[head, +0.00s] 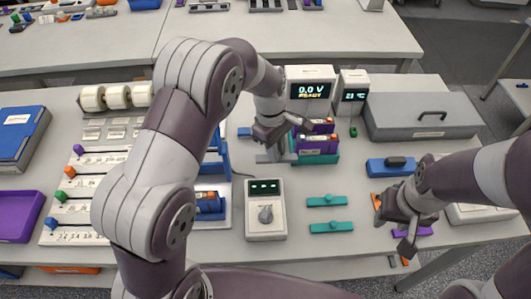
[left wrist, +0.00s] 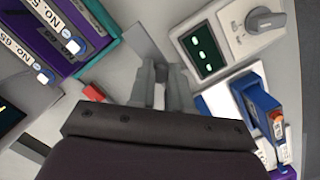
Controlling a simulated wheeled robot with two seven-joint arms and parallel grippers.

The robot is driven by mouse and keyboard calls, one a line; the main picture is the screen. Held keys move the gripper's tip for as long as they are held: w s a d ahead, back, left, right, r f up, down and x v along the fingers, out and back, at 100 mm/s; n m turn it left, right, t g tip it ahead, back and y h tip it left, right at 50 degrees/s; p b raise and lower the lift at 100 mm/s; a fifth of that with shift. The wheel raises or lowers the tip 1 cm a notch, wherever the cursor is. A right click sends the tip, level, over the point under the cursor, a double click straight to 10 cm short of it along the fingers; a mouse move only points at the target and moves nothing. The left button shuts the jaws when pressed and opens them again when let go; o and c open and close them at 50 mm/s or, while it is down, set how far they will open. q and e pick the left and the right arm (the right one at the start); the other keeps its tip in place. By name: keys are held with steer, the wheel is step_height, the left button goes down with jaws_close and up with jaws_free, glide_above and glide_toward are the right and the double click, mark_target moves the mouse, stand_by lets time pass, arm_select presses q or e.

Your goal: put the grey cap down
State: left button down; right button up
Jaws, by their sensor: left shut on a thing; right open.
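My left gripper (head: 280,142) is low over the table, beside the teal holder (head: 325,159) with purple cells (head: 318,145). In the left wrist view its fingers (left wrist: 161,88) are close together on a small grey piece (left wrist: 160,72), which looks like the grey cap. The fingers hide most of it, and I cannot tell whether it touches the table. In the head view the cap cannot be made out. My right gripper (head: 391,222) is open and empty over the right side of the table.
A knob meter (head: 265,223) stands in front of my left gripper; a voltage display (head: 310,90) stands behind it. A blue holder (head: 208,207) is left of the meter. Teal bars (head: 327,201) lie to its right. A red piece (left wrist: 93,93) is near my left fingers.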

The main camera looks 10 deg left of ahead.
arm_select(q)
steer(key=w+a+f, duration=0.1)
steer(key=w+a, duration=0.1)
steer(key=w+a+f+p, duration=0.1)
steer(key=a+f, duration=0.1)
steer(key=shift+w+a+f, duration=0.2)
steer(key=shift+w+f, duration=0.1)
steer(key=shift+w, duration=0.05)
steer(key=shift+a+f, duration=0.1)
steer(key=shift+f, duration=0.1)
step_height(320, 180, down, 4)
steer(key=shift+s+a+r+p, duration=0.1)
steer(key=shift+s+r+p, duration=0.1)
steer(key=shift+p, duration=0.3)
steer(key=shift+w+f, duration=0.15)
steer(key=shift+w, duration=0.05)
steer(key=shift+f, duration=0.15)
steer(key=c, duration=1.1)
jaws_free()
steer(key=shift+o, duration=0.2)
